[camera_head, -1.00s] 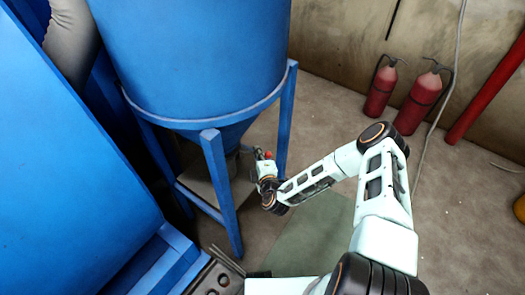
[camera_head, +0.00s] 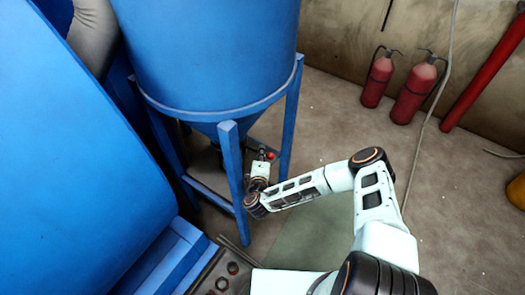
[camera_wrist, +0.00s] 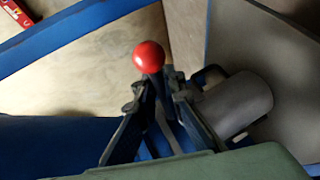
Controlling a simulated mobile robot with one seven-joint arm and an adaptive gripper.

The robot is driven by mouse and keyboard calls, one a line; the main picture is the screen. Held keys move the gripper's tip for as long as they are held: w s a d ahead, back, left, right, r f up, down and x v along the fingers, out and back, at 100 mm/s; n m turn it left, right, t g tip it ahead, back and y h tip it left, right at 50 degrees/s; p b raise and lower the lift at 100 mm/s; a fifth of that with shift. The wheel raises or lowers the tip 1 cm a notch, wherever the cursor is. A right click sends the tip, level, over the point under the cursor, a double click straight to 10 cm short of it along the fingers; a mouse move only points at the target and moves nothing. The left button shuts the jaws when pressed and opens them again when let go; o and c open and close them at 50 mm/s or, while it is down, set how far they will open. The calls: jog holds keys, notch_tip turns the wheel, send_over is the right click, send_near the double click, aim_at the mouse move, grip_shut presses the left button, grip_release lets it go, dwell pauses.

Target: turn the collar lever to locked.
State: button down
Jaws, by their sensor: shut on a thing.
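The collar lever shows as a red ball knob (camera_wrist: 149,57) on a thin dark stem in the wrist view. The two dark fingers of my gripper (camera_wrist: 157,88) are closed around the stem just below the knob. In the head view, my gripper (camera_head: 263,160) is low beside the blue hopper's legs, with the red knob (camera_head: 270,155) at its tip. A grey cylinder (camera_wrist: 238,103) lies just right of the fingers in the wrist view; I cannot tell whether it is the collar. The lever's pivot and any lock marking are hidden.
The blue hopper (camera_head: 205,55) stands on blue legs; its front leg (camera_head: 232,175) is close left of my gripper. Red fire extinguishers (camera_head: 414,90) stand by the back wall.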

dwell(0.3)
jog(key=c, duration=2)
grip_release()
